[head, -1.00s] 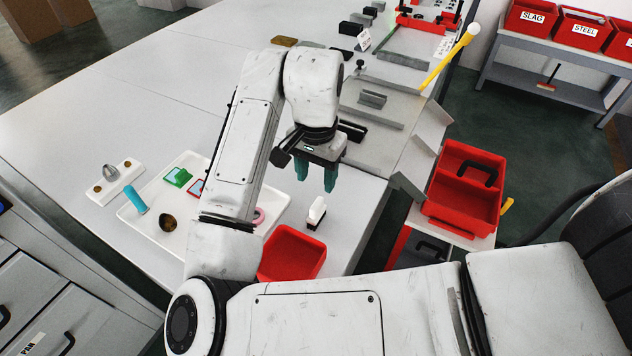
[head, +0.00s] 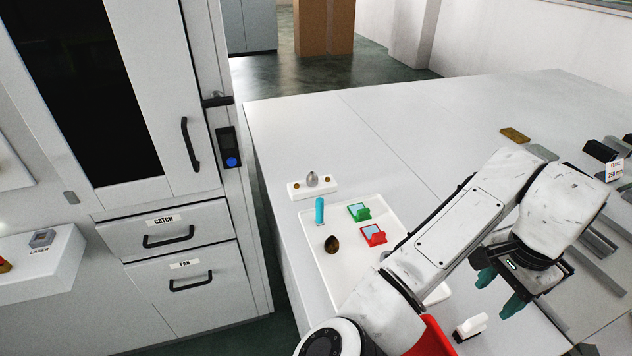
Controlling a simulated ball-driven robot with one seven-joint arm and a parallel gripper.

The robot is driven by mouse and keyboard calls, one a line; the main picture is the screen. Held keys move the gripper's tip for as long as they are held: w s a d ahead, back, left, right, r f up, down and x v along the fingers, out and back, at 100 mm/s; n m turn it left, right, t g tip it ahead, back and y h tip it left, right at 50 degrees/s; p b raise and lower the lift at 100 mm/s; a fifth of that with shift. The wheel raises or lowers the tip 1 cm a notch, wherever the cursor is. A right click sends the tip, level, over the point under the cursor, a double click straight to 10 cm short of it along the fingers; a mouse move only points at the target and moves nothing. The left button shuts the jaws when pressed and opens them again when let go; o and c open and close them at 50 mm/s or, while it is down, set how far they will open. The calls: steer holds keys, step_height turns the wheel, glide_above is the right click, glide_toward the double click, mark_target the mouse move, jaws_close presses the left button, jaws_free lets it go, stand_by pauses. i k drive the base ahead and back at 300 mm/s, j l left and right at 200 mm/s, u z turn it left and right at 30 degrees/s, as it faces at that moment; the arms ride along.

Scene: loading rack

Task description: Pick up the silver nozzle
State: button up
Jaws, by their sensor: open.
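The silver nozzle (head: 312,179) is a small rounded metal piece standing upright in the middle of a white holder block (head: 324,188).
A white tray (head: 335,281) holds a blue cylinder (head: 320,210), a dark brown round piece (head: 331,244), a green-framed piece (head: 359,211) and a red-framed piece (head: 373,234). A red bin (head: 432,338) and a white-handled brush (head: 471,326) are near my arm. A cabinet (head: 178,227) stands left.

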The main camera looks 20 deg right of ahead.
mark_target(312, 179)
steer(key=i+j+z, duration=0.25)
steer(key=i+j, duration=0.25)
steer(key=j, duration=0.15)
steer(key=i+j+z, duration=0.3)
steer(key=i+j, duration=0.2)
steer(key=j, duration=0.25)
steer(key=i+j+z, duration=0.15)
steer(key=j, duration=0.25)
